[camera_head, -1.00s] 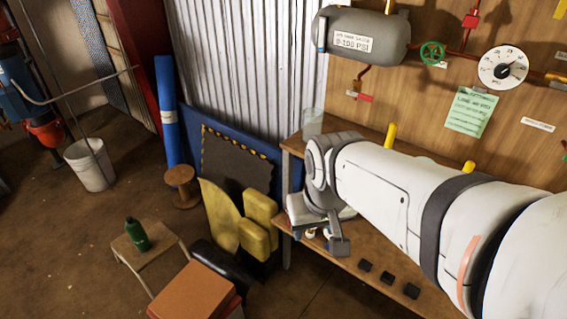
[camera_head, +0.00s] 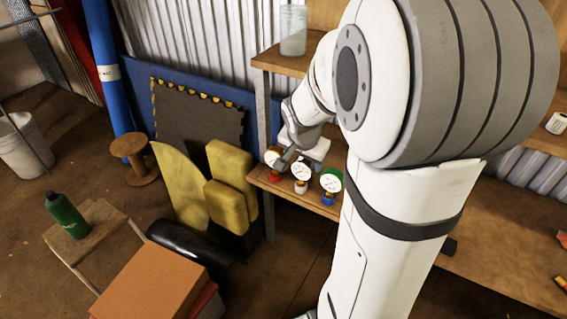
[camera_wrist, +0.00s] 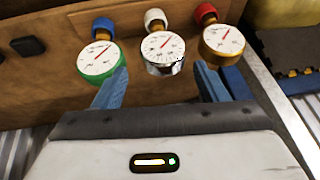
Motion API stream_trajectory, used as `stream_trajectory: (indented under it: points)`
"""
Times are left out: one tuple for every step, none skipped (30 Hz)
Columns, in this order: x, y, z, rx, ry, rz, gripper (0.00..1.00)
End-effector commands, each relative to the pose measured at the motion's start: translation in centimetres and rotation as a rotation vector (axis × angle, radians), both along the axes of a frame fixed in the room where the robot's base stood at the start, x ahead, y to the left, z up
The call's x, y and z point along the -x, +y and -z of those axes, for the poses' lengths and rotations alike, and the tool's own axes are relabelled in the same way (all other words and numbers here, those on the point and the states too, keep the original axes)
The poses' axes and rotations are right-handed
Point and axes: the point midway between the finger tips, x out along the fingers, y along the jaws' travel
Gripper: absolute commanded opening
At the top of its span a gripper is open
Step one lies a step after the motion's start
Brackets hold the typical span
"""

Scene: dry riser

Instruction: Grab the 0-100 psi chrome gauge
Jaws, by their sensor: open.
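Three round gauges with white dials and red needles stand in a row on a wooden shelf. The chrome-rimmed gauge (camera_wrist: 160,56) with a white fitting is the middle one; it also shows in the head view (camera_head: 302,172). A green-rimmed gauge (camera_wrist: 99,62) with a blue fitting is left of it in the wrist view, and a brass-rimmed gauge (camera_wrist: 222,45) with a red fitting is right. My gripper (camera_wrist: 163,78) is open and empty, its blue fingers pointing at the row, the chrome gauge between them in the picture. Contact cannot be told. Dial numbers are too small to read.
The neighbouring gauges stand close on both sides of the chrome one. A dark block (camera_wrist: 28,46) lies farther along the shelf. A glass jar (camera_head: 293,30) stands on the upper shelf (camera_head: 270,62). Yellow cushions (camera_head: 228,185) lean left of the shelf.

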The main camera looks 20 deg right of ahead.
Motion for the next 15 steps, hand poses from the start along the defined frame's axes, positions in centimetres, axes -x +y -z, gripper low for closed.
stream_trajectory:
  points:
    - [-0.3, -0.4, 1.6, -0.003, -0.005, 0.017, 0.66]
    - [-0.4, -0.5, 1.8, -0.004, -0.008, 0.025, 0.66]
    - [-0.5, -0.7, 2.1, -0.006, -0.011, 0.033, 0.66]
    - [-0.6, -0.8, 2.3, -0.007, -0.013, 0.039, 0.66]
    - [-0.7, -0.9, 2.5, -0.008, -0.014, 0.043, 0.66]
    - [-0.9, -1.0, 2.9, -0.008, -0.016, 0.046, 0.66]
    - [-1.0, -1.1, 3.2, -0.008, -0.016, 0.047, 0.66]
    - [-1.1, -1.2, 3.5, -0.009, -0.014, 0.047, 0.66]
    - [-1.2, -1.3, 3.9, -0.009, -0.014, 0.047, 0.66]
    - [-1.3, -1.3, 4.2, -0.009, -0.014, 0.047, 0.66]
    - [-1.4, -1.4, 4.5, -0.008, -0.014, 0.046, 0.66]
    - [-1.6, -1.5, 4.8, -0.008, -0.014, 0.046, 0.66]
    - [-1.6, -1.5, 5.0, -0.009, -0.015, 0.046, 0.66]
    - [-1.7, -1.5, 5.2, -0.009, -0.015, 0.046, 0.66]
    - [-1.8, -1.5, 5.5, -0.009, -0.015, 0.046, 0.66]
